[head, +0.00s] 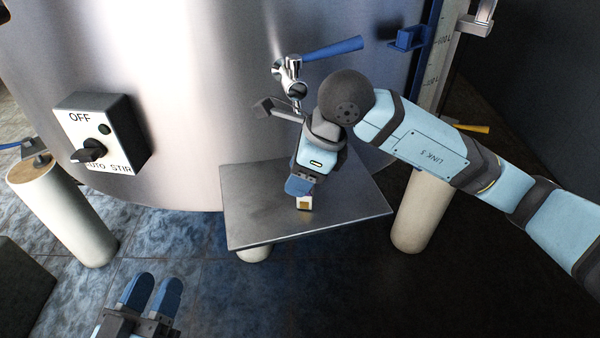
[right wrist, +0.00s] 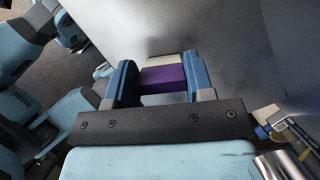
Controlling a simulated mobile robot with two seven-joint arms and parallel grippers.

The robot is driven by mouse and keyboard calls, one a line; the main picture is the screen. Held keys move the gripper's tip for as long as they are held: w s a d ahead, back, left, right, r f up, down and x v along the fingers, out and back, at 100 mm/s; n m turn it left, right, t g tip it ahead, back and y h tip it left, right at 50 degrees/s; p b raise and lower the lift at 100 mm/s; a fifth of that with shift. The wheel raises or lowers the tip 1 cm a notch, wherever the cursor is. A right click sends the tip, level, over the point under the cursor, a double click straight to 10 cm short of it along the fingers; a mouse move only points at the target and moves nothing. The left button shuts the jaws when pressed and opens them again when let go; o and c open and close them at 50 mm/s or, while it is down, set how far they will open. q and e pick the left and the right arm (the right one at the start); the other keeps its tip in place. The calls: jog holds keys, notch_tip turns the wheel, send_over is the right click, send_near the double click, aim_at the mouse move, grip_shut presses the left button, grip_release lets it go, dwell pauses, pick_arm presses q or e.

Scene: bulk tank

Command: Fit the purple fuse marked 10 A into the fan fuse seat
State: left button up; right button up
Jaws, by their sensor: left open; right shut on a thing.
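A purple fuse (right wrist: 163,79) is between the two blue fingers of my right gripper (right wrist: 161,86) in the right wrist view. A pale part shows at its far side. In the head view, my right gripper (head: 301,187) points down over a steel shelf (head: 352,207). A white and yellowish end (head: 304,203) shows below its fingers. I cannot tell whether it touches the shelf. No 10 A mark is readable. My left gripper (head: 154,286) is open and empty at the lower left, over the floor. I do not see a fan fuse seat.
A large steel tank (head: 200,60) fills the back. It carries an OFF / AUTO STIR switch box (head: 102,135) and a tap with a blue handle (head: 332,46). Pale tank legs (head: 70,215) stand at the left and beside the shelf. Most of the shelf is bare.

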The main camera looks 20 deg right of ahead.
jog(key=shift+f, duration=0.15)
jog(key=o, duration=0.9)
